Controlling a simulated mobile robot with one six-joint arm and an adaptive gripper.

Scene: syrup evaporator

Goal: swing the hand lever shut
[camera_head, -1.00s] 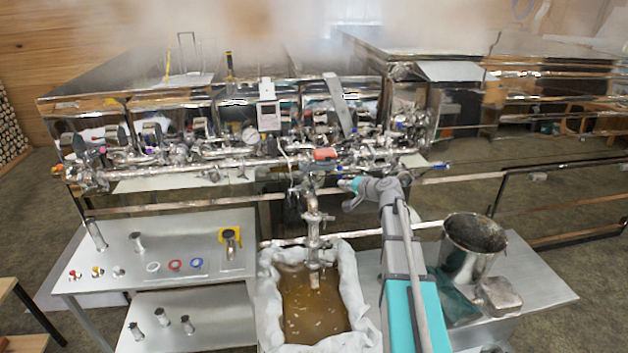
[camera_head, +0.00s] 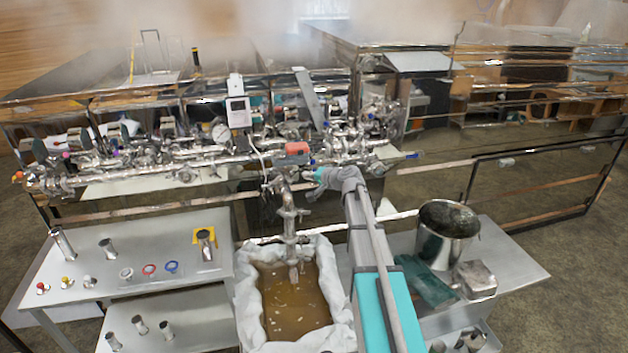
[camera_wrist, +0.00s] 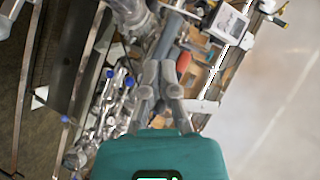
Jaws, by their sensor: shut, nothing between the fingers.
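An orange-red handle-like part (camera_head: 297,148) sits on the pipework above the drain pipe; it also shows in the wrist view (camera_wrist: 183,64). A long grey flat bar (camera_head: 309,98) stands tilted just behind it. I cannot tell for certain which part is the hand lever, or how far it is swung. My gripper (camera_head: 316,177) is just below and right of the orange-red part. In the wrist view my gripper (camera_wrist: 160,72) has its fingers together and empty, close to the orange-red part. Whether they touch anything is unclear.
Pipes and valves (camera_head: 150,158) crowd the evaporator front, with a white display box (camera_head: 238,110) left of the bar. Below are a cloth-lined basin (camera_head: 343,300) of brown liquid, a left bench (camera_head: 140,240) with fittings, and a metal bucket (camera_head: 430,246) at right.

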